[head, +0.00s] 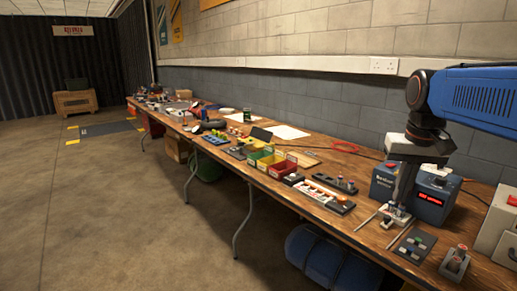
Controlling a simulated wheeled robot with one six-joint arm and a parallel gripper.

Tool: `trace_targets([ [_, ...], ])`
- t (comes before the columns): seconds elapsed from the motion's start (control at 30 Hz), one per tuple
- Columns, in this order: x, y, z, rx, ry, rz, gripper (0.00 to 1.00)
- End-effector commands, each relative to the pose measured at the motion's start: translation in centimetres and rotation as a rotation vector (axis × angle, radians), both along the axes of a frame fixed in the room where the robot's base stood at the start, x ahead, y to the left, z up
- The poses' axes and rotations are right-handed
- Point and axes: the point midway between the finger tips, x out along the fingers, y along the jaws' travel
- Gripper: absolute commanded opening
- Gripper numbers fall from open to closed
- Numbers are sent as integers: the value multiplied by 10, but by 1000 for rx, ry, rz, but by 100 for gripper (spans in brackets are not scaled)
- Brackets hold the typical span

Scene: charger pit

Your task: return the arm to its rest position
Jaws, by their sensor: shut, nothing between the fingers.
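My arm comes in from the right edge as a blue link with a black wrist joint. Below the wrist, my gripper (397,203) points down over the right part of the workbench. It is shut and holds nothing. Its tips are low, close to a small fixture (392,219) on the bench; I cannot tell whether they touch it.
A dark pad with coloured buttons (413,243) and a small device (455,263) lie near the front edge. Coloured bins (277,167) and many small items line the wooden bench (340,163) leftward. A grey box (500,222) stands at right. The floor (110,200) at left is clear.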

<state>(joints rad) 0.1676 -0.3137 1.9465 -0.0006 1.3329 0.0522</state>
Motion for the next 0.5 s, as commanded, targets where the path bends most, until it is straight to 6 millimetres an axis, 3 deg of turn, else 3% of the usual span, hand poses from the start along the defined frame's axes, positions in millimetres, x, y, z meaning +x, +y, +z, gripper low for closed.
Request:
trace_targets([
  [0.03,-15,8,-8,-3,-16,16,0],
  [0.5,-127,54,-105,-28,-164,156,0],
])
